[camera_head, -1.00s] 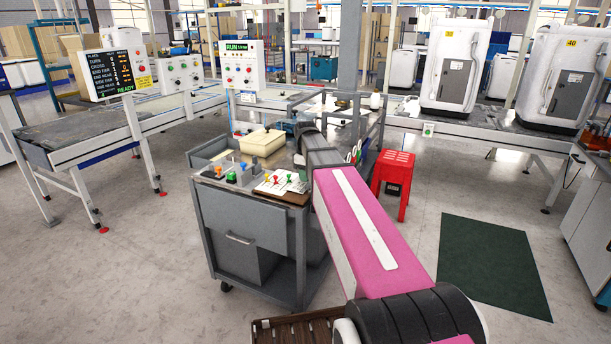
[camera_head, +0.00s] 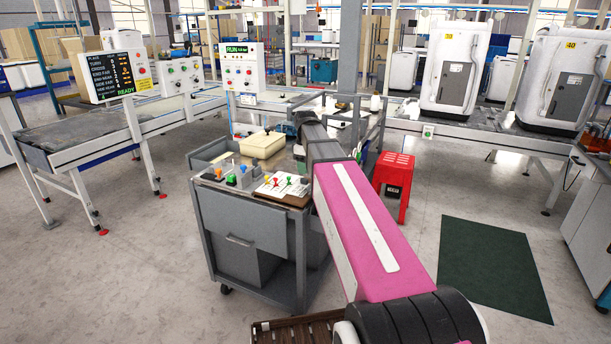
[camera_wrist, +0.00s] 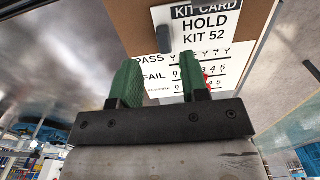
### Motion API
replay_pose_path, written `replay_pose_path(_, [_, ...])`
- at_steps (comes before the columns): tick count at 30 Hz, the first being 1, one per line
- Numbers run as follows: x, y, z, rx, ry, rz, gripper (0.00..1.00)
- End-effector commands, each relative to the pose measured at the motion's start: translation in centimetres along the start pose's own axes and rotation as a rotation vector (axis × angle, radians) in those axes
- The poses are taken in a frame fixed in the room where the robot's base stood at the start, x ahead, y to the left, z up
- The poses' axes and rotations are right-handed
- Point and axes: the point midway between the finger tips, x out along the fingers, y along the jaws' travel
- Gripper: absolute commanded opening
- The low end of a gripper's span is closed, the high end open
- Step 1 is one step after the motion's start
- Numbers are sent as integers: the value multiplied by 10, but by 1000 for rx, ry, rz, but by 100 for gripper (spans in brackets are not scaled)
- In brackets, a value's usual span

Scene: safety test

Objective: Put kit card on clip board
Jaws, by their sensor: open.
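In the wrist view a white kit card (camera_wrist: 207,30), printed "KIT CARD HOLD KIT 52", lies flat against a brown board (camera_wrist: 137,28). In the head view a brown board (camera_head: 297,200) with a white sheet (camera_head: 271,189) and coloured pegs lies on the cart's front corner. My gripper is hidden there behind my arm.
The grey cart (camera_head: 240,214) also carries a cream box (camera_head: 262,143) and small coloured items. A red stool (camera_head: 395,180) stands to its right, near a dark green floor mat (camera_head: 492,265). Conveyors (camera_head: 95,135) run behind. Floor at the left front is clear.

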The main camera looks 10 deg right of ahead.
Motion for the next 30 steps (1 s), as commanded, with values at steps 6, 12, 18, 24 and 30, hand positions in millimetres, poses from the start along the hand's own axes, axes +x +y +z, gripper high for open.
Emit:
replay_pose_path(6, [-38,1,0,-1,1,1,41])
replay_pose_path(12, [-62,0,0,-1,0,1,41])
replay_pose_path(18, [-73,0,0,-1,0,0,41])
replay_pose_path(24, [-74,0,0,-1,-1,0,41])
replay_pose_path(30, [-74,0,0,-1,0,0,41])
